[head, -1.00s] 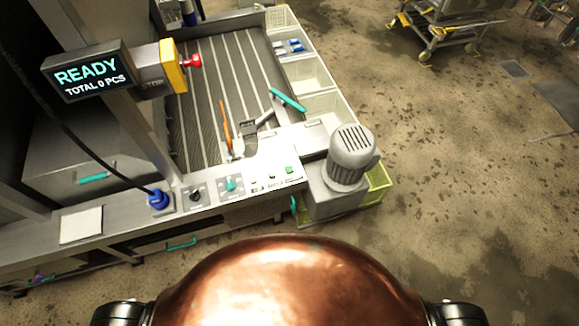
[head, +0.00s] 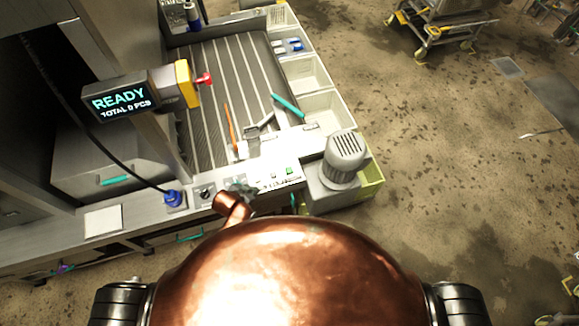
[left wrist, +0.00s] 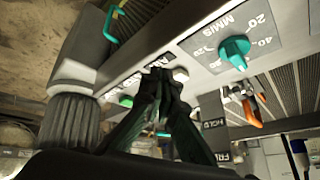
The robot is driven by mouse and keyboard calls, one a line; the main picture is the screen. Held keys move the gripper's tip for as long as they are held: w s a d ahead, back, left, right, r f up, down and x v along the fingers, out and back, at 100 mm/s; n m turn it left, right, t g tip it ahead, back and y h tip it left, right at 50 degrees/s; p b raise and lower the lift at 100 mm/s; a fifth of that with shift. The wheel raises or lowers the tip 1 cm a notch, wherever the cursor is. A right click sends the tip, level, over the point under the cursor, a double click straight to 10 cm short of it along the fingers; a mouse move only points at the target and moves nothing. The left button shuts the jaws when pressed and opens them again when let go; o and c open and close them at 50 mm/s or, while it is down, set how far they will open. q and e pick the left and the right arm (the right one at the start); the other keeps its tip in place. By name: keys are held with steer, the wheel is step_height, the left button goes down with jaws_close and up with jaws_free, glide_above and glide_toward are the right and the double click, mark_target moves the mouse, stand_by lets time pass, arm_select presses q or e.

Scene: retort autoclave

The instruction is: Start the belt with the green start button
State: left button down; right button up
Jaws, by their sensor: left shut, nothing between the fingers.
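The small green start button (head: 289,170) sits on the white control strip at the front of the belt, at the right end of a row of small buttons. It also shows in the left wrist view (left wrist: 126,100), just left of my fingers. My left gripper (head: 246,190) is shut and empty, over the strip to the left of the green button. In the left wrist view its fingertips (left wrist: 160,76) are close to the panel, beside a white button (left wrist: 181,74); whether they touch it I cannot tell. The display (head: 122,98) reads READY, TOTAL 0 PCS. My right gripper is out of view.
A grey motor (head: 343,158) stands right of the buttons. A red stop button (head: 204,79) juts from its yellow housing. Loose tools lie on the ribbed belt (head: 205,110).

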arm_select(q)
steer(key=w+d+r+m+h+p, duration=0.1)
steer(key=w+d+r+m, duration=0.3)
steer(key=w+d, duration=0.2)
steer(key=w+d+r+m+t+h+p, duration=0.1)
steer(key=w+d+r+m, duration=0.2)
steer(key=w+d, duration=0.3)
steer(key=shift+d+r+m, duration=0.4)
steer(key=shift+d+r, duration=0.05)
steer(key=shift+d, duration=0.65)
steer(key=b, duration=0.7)
glide_above(288, 171)
step_height(288, 171, down, 7)
steer(key=shift+d+r, duration=0.1)
steer(key=shift+f+b, duration=0.6)
steer(key=shift+f, duration=0.4)
